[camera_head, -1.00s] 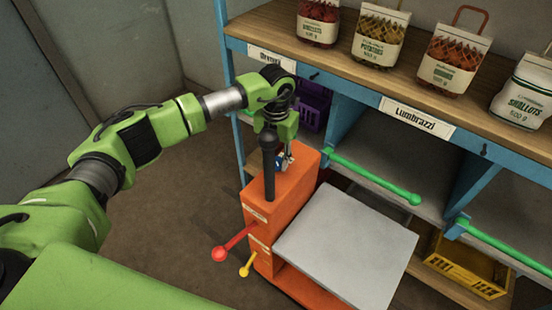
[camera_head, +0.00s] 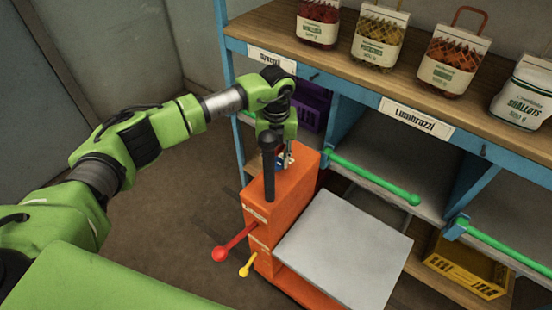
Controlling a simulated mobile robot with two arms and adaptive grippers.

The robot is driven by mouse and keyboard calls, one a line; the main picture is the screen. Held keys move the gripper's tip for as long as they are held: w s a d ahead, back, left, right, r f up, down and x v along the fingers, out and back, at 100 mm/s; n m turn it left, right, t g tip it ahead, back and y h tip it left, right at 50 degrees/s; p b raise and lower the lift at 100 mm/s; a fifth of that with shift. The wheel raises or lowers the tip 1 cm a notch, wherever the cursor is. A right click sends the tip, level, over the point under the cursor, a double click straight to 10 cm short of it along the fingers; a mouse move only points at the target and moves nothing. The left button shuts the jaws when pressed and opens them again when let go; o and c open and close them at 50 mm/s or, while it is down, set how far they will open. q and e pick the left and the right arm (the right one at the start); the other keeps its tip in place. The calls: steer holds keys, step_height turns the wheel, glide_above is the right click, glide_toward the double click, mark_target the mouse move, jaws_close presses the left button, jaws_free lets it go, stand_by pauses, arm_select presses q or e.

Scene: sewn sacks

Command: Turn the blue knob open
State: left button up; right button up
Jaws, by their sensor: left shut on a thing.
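The blue knob (camera_head: 279,160) is a small patch of blue on top of the orange machine (camera_head: 296,188), just behind its black upright post. My left gripper (camera_head: 282,158) points down at the knob from above and is shut on it. The post and the gripper's own fingers hide most of the knob, so its turn angle cannot be told. My right gripper does not show.
A red-balled lever (camera_head: 220,254) and a yellow one (camera_head: 245,271) stick out of the machine's front. A blue shelf with green rails (camera_head: 375,177), sacks (camera_head: 454,62) and a yellow crate (camera_head: 462,272) stands behind.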

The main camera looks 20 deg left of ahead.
arm_select(q)
steer(key=shift+w+r, duration=0.1)
steer(key=o, duration=1.1)
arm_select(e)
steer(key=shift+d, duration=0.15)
arm_select(q)
step_height(320, 180, up, 12)
steer(key=shift+a, duration=0.1)
